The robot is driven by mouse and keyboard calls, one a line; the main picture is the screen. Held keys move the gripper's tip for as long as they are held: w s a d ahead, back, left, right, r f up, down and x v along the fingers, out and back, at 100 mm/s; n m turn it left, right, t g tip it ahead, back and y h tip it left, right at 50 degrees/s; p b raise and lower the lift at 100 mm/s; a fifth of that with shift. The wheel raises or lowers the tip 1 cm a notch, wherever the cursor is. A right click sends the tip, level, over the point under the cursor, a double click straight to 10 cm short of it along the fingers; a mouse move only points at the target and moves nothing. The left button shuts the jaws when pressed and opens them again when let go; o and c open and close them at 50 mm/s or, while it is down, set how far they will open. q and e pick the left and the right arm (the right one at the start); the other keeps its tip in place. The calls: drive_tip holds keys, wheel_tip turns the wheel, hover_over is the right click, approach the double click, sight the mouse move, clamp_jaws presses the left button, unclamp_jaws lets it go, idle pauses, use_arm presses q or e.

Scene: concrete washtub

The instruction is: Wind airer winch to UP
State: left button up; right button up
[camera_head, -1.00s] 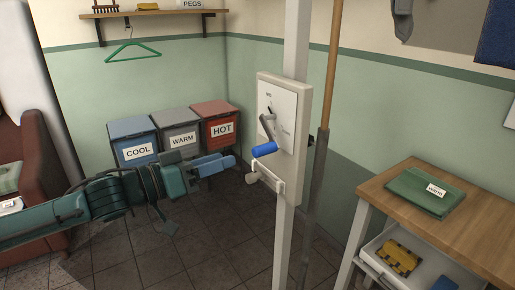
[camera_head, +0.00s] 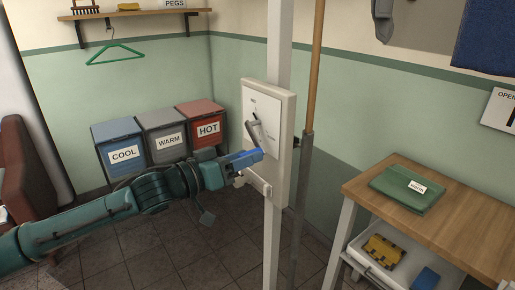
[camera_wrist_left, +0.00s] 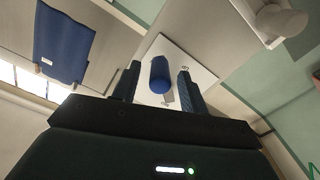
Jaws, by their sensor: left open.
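The winch is a white plate (camera_head: 261,104) on a pale board (camera_head: 284,150) fixed to a white post. Its grey crank arm (camera_head: 254,131) slants across the plate. The crank's blue handle (camera_wrist_left: 160,74) points toward the left wrist camera. My left gripper (camera_head: 250,158) is at the handle; in the wrist view its open fingers (camera_wrist_left: 158,87) stand on either side of the handle, with visible gaps. In the head view the fingers and handle overlap, so contact is unclear. The plate's small lettering is unreadable. My right gripper is out of view.
A white bracket (camera_head: 257,182) with a rounded knob sits just below the gripper. A wooden pole (camera_head: 311,100) stands right of the post. A wooden table (camera_head: 435,220) with a green folded cloth (camera_head: 407,190) is at right. COOL, WARM and HOT bins (camera_head: 163,140) stand behind.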

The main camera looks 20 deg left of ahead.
use_arm(q)
drive_tip(key=shift+x, duration=1.95)
drive_tip(key=shift+c, duration=0.3)
clamp_jaws()
